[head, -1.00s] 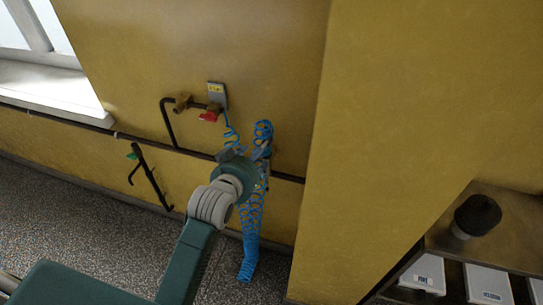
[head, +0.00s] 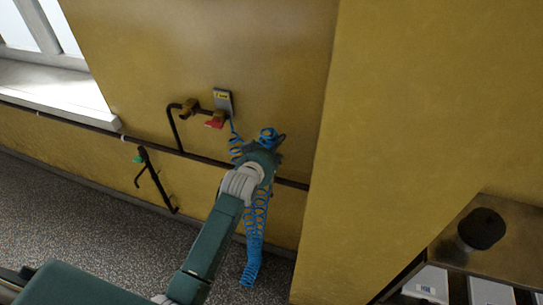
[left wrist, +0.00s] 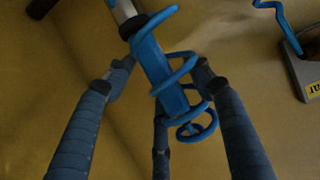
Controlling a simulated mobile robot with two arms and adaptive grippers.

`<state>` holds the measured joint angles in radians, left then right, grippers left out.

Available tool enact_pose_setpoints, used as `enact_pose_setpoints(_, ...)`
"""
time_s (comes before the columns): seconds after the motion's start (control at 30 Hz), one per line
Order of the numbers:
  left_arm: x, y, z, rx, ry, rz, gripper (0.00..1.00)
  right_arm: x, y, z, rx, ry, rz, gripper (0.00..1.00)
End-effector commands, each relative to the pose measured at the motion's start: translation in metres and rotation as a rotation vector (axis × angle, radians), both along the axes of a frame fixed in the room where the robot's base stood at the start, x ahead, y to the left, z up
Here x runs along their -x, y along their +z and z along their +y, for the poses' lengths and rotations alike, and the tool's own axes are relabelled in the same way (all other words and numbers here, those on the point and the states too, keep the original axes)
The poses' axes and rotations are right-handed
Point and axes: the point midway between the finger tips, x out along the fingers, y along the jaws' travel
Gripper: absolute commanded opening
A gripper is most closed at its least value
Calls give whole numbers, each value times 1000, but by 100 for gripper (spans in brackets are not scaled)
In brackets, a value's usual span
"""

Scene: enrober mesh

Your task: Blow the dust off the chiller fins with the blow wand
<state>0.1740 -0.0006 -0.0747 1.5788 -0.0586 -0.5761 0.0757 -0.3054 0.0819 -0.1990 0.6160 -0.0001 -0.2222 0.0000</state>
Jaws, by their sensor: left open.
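The blue body of what looks like the blow wand (left wrist: 163,82) lies between my open left fingers in the left wrist view. A pale metal part (left wrist: 123,12) continues from its upper end. Blue coils (left wrist: 192,112) loop around and beside it. My left gripper (left wrist: 161,68) is open; I cannot tell whether a finger touches the wand. In the head view my left gripper (head: 265,146) is at the yellow wall and hides most of the wand. The blue coiled hose (head: 255,232) hangs below it. The chiller fins and my right gripper are not in view.
A red-handled valve (head: 215,121) and label plate (head: 223,102) are on the wall up left of the gripper. A dark pipe (head: 195,154) runs along the wall. A yellow wall section (head: 400,120) juts out at right, beside a shelf (head: 510,264) with white boxes.

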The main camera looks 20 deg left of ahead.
Motion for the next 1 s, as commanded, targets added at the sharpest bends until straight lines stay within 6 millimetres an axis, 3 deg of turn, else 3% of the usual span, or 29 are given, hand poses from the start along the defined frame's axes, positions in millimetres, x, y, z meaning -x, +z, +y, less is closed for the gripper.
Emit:
enact_pose_setpoints(0.13,0,0,0,0,0,0,53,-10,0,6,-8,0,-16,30)
enact_pose_setpoints(0.4,0,0,0,0,0,0,0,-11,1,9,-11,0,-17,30)
enact_pose_setpoints(0.77,0,6,0,0,0,-4,0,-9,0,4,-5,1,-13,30)
enact_pose_setpoints(1.0,-1,34,0,1,-1,-9,0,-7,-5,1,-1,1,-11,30)
